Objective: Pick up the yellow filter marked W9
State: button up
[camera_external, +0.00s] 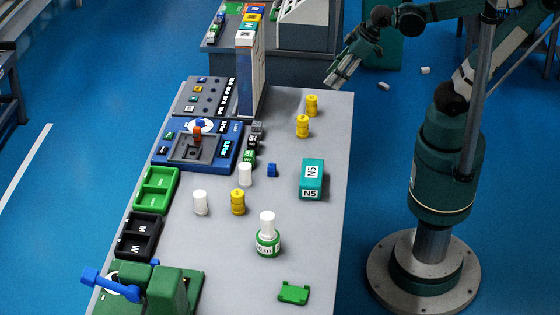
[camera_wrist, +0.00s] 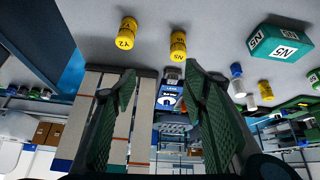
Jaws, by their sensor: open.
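Three yellow filters stand upright on the grey table. Two are close together near its far right edge in the external view, one farther back (camera_external: 311,105) and one nearer (camera_external: 302,126). The third (camera_external: 238,202) stands mid-table. In the wrist view, the left filter (camera_wrist: 127,32) has a mark like an upside-down Y2. The third (camera_wrist: 265,90) shows small at the right. My gripper (camera_external: 338,76) is open and empty, above and right of the pair; its fingers (camera_wrist: 160,75) are spread apart.
A teal box marked N5 (camera_external: 312,179) stands nearer on the table. A tall white stack (camera_external: 250,75) rises left of the filter pair.

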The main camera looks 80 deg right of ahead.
jog(key=w+a+r+n+g+p, duration=0.2)
jog(key=w+a+r+n+p, duration=0.25)
jog(key=w+a, duration=0.5)
jog(key=n+g+p, duration=0.4)
jog(key=n+p, duration=0.7)
send_over(238, 193)
jog(key=d, duration=0.1)
jog(key=shift+m, duration=0.25)
notch_tip(238, 193, down, 13)
jog(key=shift+f, duration=0.15)
jog(key=shift+a+f, duration=0.4)
jog(key=shift+f, duration=0.1)
jog(key=shift+f, duration=1.2)
jog(key=shift+f, duration=0.1)
